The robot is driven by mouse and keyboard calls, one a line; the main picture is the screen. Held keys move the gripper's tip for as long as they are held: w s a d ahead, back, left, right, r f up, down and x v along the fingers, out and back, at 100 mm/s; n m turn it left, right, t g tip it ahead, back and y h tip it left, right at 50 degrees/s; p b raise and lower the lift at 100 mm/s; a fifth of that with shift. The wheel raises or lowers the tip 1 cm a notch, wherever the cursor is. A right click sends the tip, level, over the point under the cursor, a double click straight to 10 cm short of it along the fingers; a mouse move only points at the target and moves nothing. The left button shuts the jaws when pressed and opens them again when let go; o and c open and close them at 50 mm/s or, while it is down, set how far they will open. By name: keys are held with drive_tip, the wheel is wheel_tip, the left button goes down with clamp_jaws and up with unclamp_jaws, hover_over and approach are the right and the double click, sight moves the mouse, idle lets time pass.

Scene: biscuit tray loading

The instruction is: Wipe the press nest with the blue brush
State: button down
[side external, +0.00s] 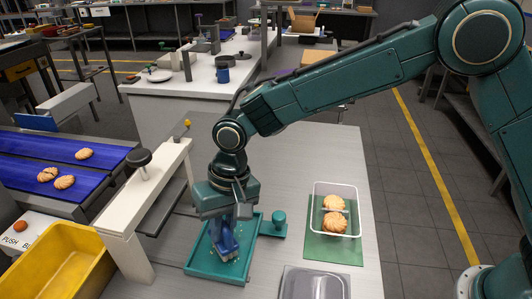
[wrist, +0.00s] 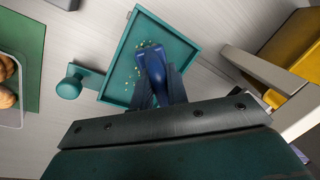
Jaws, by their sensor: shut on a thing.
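My gripper (side external: 238,212) points down over the press nest, a shallow teal tray (side external: 205,274) with a raised rim. It is shut on the blue brush (side external: 225,243), whose lower end is inside the tray's outline. In the wrist view the blue brush (wrist: 153,65) sticks out between the dark fingers (wrist: 158,90) over the tray (wrist: 178,32). Pale crumbs (wrist: 136,62) lie scattered on the tray floor, mostly to the left of the brush. I cannot tell whether the brush touches the floor.
A teal knob on a plate (side external: 279,219) adjoins the tray's right side. A white frame (side external: 130,205) with a dark knob, a yellow bin (side external: 62,270) and a blue conveyor (side external: 105,155) stand left.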

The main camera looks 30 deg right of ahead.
drive_tip(key=shift+w+d, duration=0.3)
drive_tip(key=shift+w+d, duration=0.1)
drive_tip(key=shift+w, duration=0.05)
drive_tip(key=shift+w+d+f, duration=0.15)
drive_tip(key=shift+w+d, duration=1.05)
drive_tip(key=shift+w+d+f, duration=0.15)
drive_tip(key=shift+w+d, duration=1.25)
drive_tip(key=shift+s+a, duration=0.1)
drive_tip(key=shift+s+a, duration=1.3)
